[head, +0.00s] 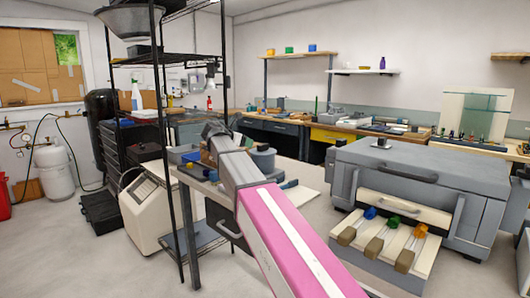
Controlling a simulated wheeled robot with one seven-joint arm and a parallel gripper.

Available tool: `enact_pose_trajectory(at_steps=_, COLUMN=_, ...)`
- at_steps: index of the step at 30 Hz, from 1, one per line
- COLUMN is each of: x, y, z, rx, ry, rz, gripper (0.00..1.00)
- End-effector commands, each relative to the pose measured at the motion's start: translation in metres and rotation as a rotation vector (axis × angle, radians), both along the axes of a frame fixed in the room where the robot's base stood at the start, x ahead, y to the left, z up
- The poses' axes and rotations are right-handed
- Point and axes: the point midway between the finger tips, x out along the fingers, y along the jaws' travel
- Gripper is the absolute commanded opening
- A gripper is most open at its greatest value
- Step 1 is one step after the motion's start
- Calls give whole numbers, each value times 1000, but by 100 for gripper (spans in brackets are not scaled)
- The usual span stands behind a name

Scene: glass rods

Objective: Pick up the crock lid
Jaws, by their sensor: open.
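My pink and grey arm reaches up and left from the bottom of the head view. My gripper (214,130) is at its far end, over the table's far left part and left of the round pot. It is open, and its fingers are small and partly hidden by the arm. I see nothing held in it.
A large grey kiln-like box (430,175) stands at the right, with glass rods (390,235) on a rack at its front. A black wire shelf (180,57) rises close at the left of my arm. Open floor lies at lower left.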

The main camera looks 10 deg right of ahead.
Motion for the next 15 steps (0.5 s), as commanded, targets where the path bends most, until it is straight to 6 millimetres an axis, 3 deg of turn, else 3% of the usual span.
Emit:
enact_pose_trajectory(at_steps=6, x=18, y=-24, z=-12, rx=2, ry=-1, rz=-1, gripper=57)
enact_pose_trajectory(at_steps=15, x=29, y=-42, z=-21, rx=2, ry=0, rz=-2, gripper=57)
